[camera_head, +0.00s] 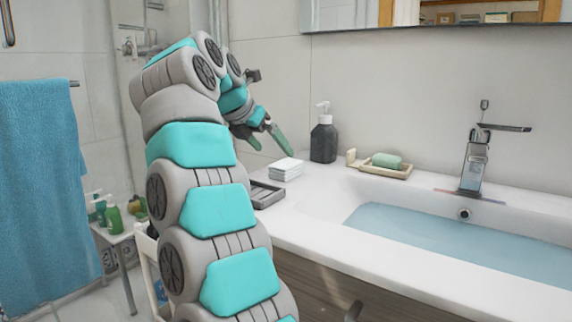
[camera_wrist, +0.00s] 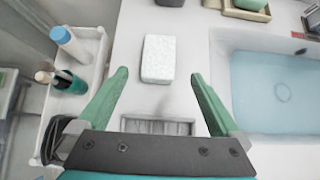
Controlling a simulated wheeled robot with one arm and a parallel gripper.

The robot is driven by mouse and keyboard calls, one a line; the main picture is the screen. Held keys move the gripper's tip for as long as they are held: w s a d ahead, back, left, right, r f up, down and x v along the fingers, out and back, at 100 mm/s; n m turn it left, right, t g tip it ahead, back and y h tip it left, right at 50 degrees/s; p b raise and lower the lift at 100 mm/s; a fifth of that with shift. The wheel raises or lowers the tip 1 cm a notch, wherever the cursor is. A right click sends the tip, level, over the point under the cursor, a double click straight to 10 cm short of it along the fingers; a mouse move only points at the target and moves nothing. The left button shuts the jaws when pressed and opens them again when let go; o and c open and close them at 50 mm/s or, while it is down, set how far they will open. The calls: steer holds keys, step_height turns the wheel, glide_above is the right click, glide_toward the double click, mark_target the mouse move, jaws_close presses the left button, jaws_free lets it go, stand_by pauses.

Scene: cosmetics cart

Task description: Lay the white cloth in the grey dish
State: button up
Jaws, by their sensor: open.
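The white cloth (camera_head: 286,169) is a small folded block lying flat on the white counter left of the basin. In the wrist view the cloth (camera_wrist: 158,59) lies ahead, between and slightly beyond the fingertips. The grey dish (camera_head: 267,196) is shallow and rectangular, at the counter's left edge, nearer than the cloth and partly hidden by my arm. In the wrist view the dish (camera_wrist: 157,127) shows between my finger bases, its near part hidden by the gripper. My gripper (camera_head: 271,152), also in the wrist view (camera_wrist: 160,76), is open and empty above the counter.
A dark soap dispenser (camera_head: 323,141) and a soap tray (camera_head: 379,171) with green soap stand behind the cloth. The water-filled basin (camera_head: 460,235) and tap (camera_head: 475,160) are to the right. In the wrist view a white cart (camera_wrist: 93,47) with bottles stands left of the counter.

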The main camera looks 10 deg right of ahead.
mark_target(285, 163)
steer(key=shift+x, duration=3.9)
steer(key=shift+w+r, duration=0.1)
steer(key=shift+c, duration=0.2)
jaws_close()
steer(key=shift+r, duration=0.3)
steer(key=shift+d+r, duration=0.25)
steer(key=shift+r, duration=0.8)
steer(key=shift+a+r, duration=0.15)
steer(key=shift+r, duration=0.25)
